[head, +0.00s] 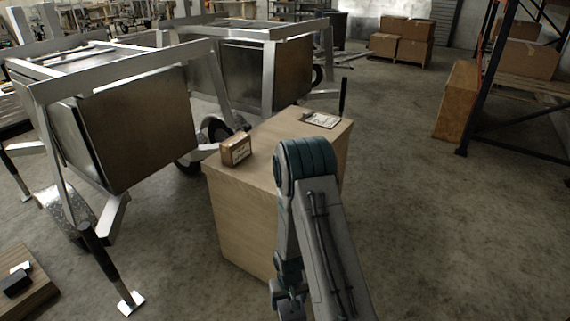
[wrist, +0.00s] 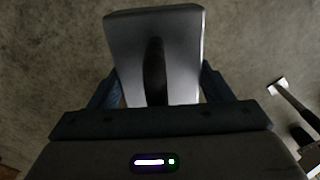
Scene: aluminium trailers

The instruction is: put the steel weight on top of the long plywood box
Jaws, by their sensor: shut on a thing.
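The steel weight (wrist: 185,50) is a grey metal block with a dark handle across its middle, in the wrist view. My gripper (wrist: 160,90) is shut on it, with a finger at each side, and bare concrete floor shows around it. The plywood box (head: 235,215) stands in the middle of the head view, partly hidden by my arm. Its top (head: 268,145) has bare wood between a small brown carton (head: 236,149) at the left and a clipboard with paper (head: 321,120) at the far right. In the head view my gripper and the weight cannot be made out.
Aluminium trailers (head: 140,125) stand left of and behind the box, with a stand leg (head: 108,262) reaching the floor. A wooden platform (head: 35,290) is at bottom left. The floor right of the box is clear.

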